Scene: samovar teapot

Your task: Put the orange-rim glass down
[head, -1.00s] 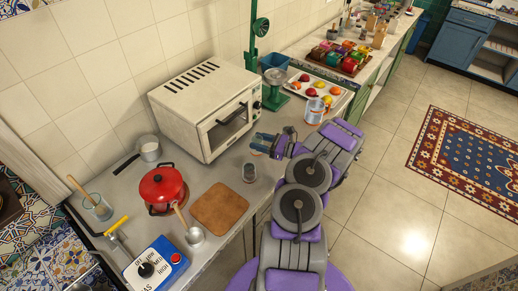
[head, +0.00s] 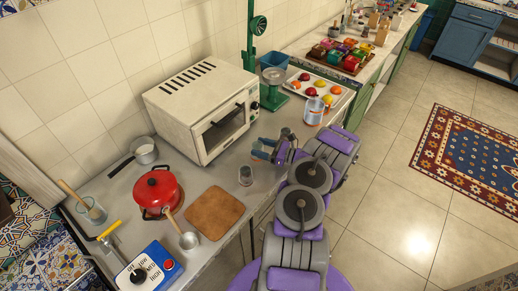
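My gripper (head: 263,150) is low over the counter, in front of the white oven's right end. Its blue fingers are small in view, and a faint brownish patch shows between them. I cannot tell whether this is a glass or the counter behind. A small clear glass (head: 245,175) stands upright on the counter, left of and nearer than my gripper, apart from it. A pale cup with orange on it (head: 313,111) stands farther back to the right, beside the fruit tray. I cannot make out with certainty which one is the orange-rim glass.
The white oven (head: 203,108) stands against the wall. A red pot (head: 157,190), a brown board (head: 214,213) and a blue control box (head: 148,266) are at the left. A fruit tray (head: 333,97) and green scale (head: 273,98) are behind. Bare counter surrounds the clear glass.

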